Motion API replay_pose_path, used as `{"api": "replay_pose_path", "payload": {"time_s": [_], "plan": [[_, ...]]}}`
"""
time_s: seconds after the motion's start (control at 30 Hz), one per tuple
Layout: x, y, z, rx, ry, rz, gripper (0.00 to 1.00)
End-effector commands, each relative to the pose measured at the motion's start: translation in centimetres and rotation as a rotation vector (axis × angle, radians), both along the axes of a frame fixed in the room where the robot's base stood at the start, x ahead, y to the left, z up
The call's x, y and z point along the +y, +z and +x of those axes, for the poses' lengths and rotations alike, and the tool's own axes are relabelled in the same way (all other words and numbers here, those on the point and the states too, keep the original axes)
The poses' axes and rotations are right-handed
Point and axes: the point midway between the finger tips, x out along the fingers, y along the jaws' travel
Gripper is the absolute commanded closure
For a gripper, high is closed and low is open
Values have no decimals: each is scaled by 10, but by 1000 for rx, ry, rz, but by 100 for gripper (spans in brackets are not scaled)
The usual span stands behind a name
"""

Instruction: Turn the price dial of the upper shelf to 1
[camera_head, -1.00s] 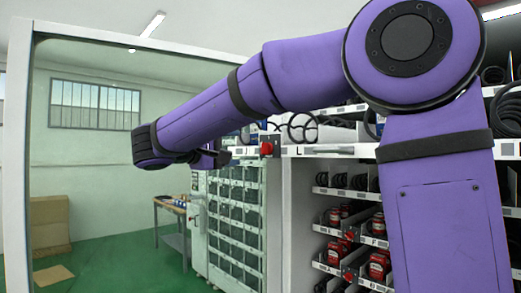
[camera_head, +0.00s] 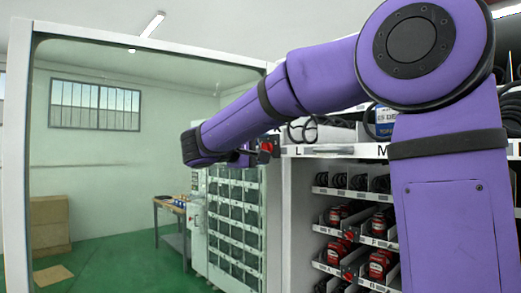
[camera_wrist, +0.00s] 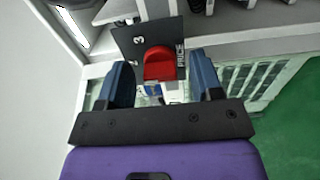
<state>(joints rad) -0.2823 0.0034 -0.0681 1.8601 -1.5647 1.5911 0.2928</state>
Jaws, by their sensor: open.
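The price dial (camera_wrist: 158,66) is a red knob on a black plate (camera_wrist: 127,42) marked "PRICE", with a "3" to the upper left of the knob. In the head view the upper shelf's dial (camera_head: 267,146) shows small and red at the shelf's left end. My gripper (camera_wrist: 160,72) is open, with one dark blue finger on each side of the knob in the picture. Clear gaps show between knob and fingers, and nothing is held. I cannot tell how far the fingers are in depth from the knob. In the head view my gripper (camera_head: 245,158) is just left of the dial and partly hidden.
The upper shelf (camera_head: 330,150) has a pale front edge, with black cables and a blue box (camera_head: 385,121) on it. Lower racks hold red items and more red dials (camera_head: 350,236). A glass panel frame (camera_head: 16,150) stands left; a wooden table (camera_head: 170,204) is behind.

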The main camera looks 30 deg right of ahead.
Motion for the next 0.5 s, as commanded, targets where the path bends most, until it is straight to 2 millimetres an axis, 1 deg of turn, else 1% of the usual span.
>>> {"api": "replay_pose_path", "payload": {"time_s": [0.03,0.07,0.1,0.17,0.2,0.23,0.5], "plan": [[0,0,0,0,0,0,47],[0,0,0,0,0,0,54],[0,0,0,0,0,0,63],[0,0,0,0,0,0,77],[0,0,0,0,0,0,86],[0,0,0,0,0,0,90],[0,0,0,22,0,-3,89]]}}
